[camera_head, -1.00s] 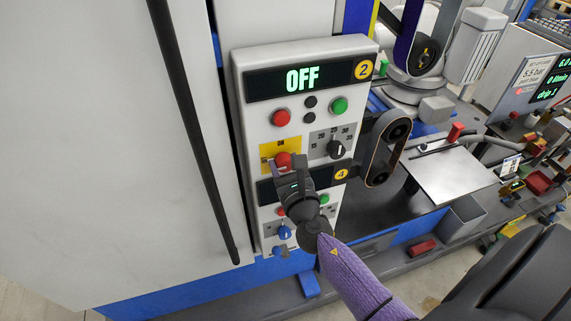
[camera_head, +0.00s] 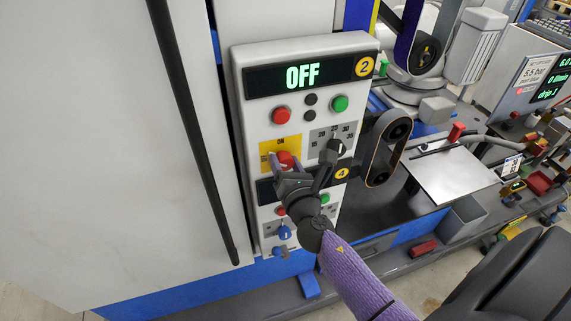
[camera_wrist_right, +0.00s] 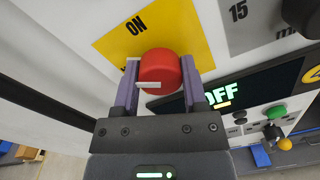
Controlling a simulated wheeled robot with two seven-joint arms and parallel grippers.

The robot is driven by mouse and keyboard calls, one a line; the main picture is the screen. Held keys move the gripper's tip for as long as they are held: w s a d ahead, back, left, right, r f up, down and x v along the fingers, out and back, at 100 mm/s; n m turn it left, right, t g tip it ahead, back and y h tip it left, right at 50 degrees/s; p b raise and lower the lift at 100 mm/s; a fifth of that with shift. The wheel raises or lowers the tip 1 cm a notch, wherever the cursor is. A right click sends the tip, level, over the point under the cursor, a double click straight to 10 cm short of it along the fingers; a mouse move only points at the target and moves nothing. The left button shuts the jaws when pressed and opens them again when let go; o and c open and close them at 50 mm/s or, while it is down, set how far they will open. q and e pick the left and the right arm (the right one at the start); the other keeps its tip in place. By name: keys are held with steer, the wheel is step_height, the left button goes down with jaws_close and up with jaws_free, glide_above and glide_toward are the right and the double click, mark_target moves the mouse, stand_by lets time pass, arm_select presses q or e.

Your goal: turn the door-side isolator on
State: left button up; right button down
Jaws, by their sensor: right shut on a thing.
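The red isolator knob (camera_head: 285,160) sits on a yellow plate (camera_head: 267,147) on the upper part of the panel, with "ON" printed above it. The upper display (camera_head: 303,77), beside the yellow number 2, reads OFF. My left gripper is not in view.
A black selector knob (camera_head: 336,149) on a grey scale is close to the right of my gripper. Red (camera_head: 282,115) and green (camera_head: 340,104) buttons are above. A lower display marked 4 and a blue knob (camera_head: 285,232) are below. A long black handle (camera_head: 190,115) runs down the left.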

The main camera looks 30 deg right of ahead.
steer(key=m, duration=1.1)
steer(key=shift+b, duration=0.3)
steer(key=shift+m, duration=0.3)
steer(key=shift+c, duration=0.7)
jaws_free()
steer(key=b+v, duration=0.1)
steer(key=v, duration=0.9)
steer(key=shift+d, duration=0.2)
